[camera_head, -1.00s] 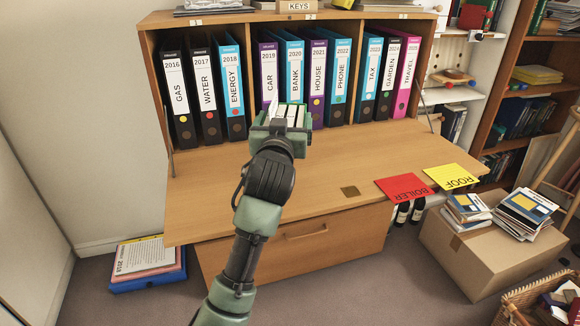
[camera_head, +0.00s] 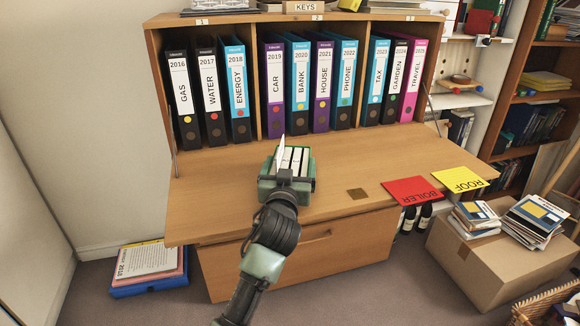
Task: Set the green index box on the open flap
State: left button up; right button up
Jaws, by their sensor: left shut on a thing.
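The green index box (camera_head: 308,185), open at the top with white cards standing in it, is over the middle of the open flap (camera_head: 225,205). My left gripper (camera_head: 285,178) is shut on the near side of the box; its fingertips are partly hidden against the box. The box looks upright and very low over the flap, but I cannot tell whether its base touches the wood. My right gripper is not in view.
Labelled binders (camera_head: 321,85) stand in the bureau behind the flap. A red BOILER sheet (camera_head: 412,190) and a yellow ROOF sheet (camera_head: 460,179) lie at the flap's right edge. A cardboard box (camera_head: 480,262) stands right of the bureau. The flap's left part is clear.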

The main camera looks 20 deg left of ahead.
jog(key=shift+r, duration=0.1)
pick_arm(q)
jog(key=o, duration=1.9)
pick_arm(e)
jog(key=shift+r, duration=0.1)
pick_arm(q)
jog(key=s, duration=0.4)
jog(key=s+d, duration=0.1)
jog(key=s, duration=0.3)
jog(key=s+d, duration=0.1)
jog(key=s, duration=0.3)
jog(key=shift+d+p, duration=0.2)
jog(key=shift+p, duration=0.2)
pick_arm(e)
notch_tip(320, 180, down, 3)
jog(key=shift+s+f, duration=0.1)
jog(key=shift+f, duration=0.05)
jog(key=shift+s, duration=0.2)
